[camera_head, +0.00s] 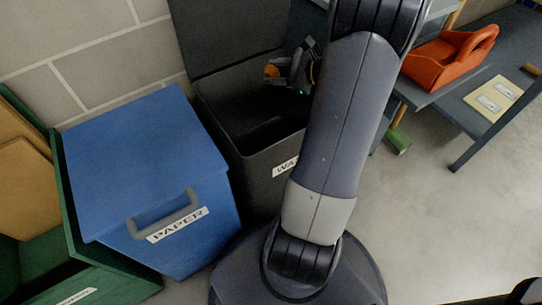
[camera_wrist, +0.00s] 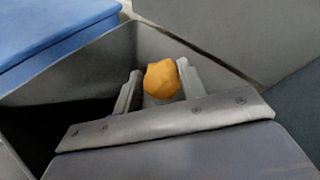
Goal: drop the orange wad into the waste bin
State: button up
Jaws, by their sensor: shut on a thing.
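The orange wad (camera_head: 271,71) is held between the fingers of my gripper (camera_head: 284,70), over the open waste bin (camera_head: 262,165) with its dark lid raised against the wall. In the wrist view, the orange wad (camera_wrist: 161,79) sits between the two grey fingers of my gripper (camera_wrist: 158,84), which are shut on it. The bin's grey inner wall (camera_wrist: 160,42) shows around it, and its dark inside lies to the left. My arm hides the right part of the bin in the head view.
A shut blue paper bin (camera_head: 140,160) stands left of the waste bin. A green bin (camera_head: 75,275) with a brown thing inside is at far left. On the right, a dark table (camera_head: 440,105) bears an orange tool caddy (camera_head: 440,60) and a pale board (camera_head: 493,100).

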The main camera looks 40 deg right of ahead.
notch_tip(320, 180, down, 5)
jog(key=b, duration=0.4)
jog(key=shift+f, duration=0.2)
jog(key=o, duration=1)
jog(key=p+v, duration=0.3)
jog(key=v, duration=0.7)
jog(key=shift+s+d, duration=0.2)
jog(key=shift+s, duration=0.15)
